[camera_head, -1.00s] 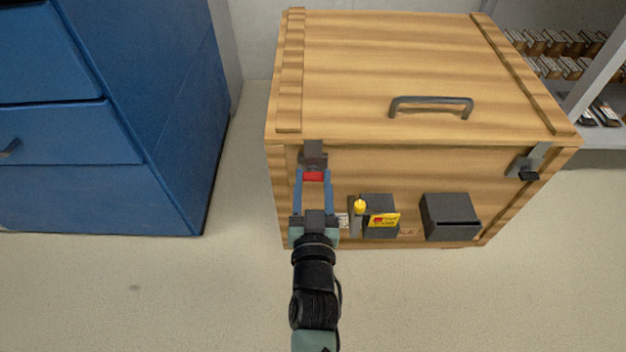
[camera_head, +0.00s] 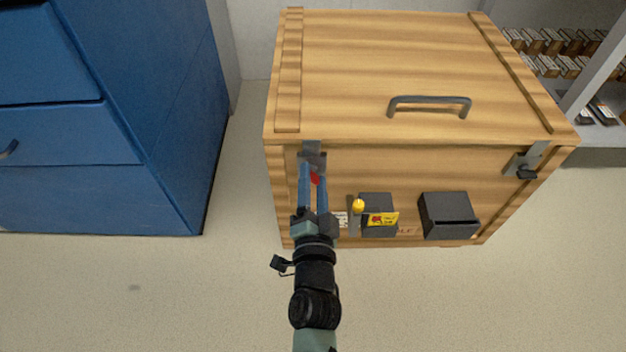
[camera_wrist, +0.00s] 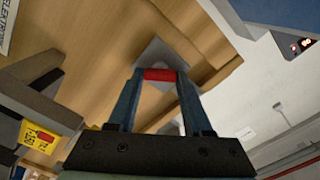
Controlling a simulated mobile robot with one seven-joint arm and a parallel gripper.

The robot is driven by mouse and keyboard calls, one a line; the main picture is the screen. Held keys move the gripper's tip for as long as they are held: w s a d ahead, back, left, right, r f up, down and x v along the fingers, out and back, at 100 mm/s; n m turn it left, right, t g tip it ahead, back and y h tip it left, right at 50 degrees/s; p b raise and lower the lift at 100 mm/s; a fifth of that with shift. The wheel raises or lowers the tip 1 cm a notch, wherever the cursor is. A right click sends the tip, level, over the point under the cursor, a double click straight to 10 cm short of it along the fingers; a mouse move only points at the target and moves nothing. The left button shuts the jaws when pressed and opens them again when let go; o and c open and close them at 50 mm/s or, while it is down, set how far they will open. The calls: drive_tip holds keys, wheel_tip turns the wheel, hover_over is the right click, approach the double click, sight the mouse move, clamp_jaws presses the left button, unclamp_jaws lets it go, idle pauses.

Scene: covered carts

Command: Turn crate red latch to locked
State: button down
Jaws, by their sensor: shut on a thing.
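The wooden crate (camera_head: 400,80) stands on the floor with its lid down. The red latch (camera_head: 315,178) is at the upper left of its front face, below a grey metal bracket (camera_head: 312,150). My gripper (camera_head: 313,178) reaches up to it from below, and its blue fingers are shut on the red latch. In the wrist view the red latch (camera_wrist: 160,75) sits between the two fingertips of my gripper (camera_wrist: 160,80), with the grey plate behind it. The fingers partly hide the latch in the head view, and its exact angle is hard to tell.
A second, dark latch (camera_head: 526,170) is on the crate's right front. A dark handle (camera_head: 430,101) is on the lid. Dark boxes (camera_head: 448,215), a yellow tag (camera_head: 383,219) and a yellow knob (camera_head: 358,205) are low on the front. A blue cabinet (camera_head: 100,150) stands left.

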drive_tip(key=m, duration=0.5)
drive_tip(key=shift+f, duration=0.1)
drive_tip(key=shift+m, duration=0.3)
idle(0.4)
drive_tip(key=shift+c, duration=1.6)
unclamp_jaws()
drive_tip(key=s, duration=1.3)
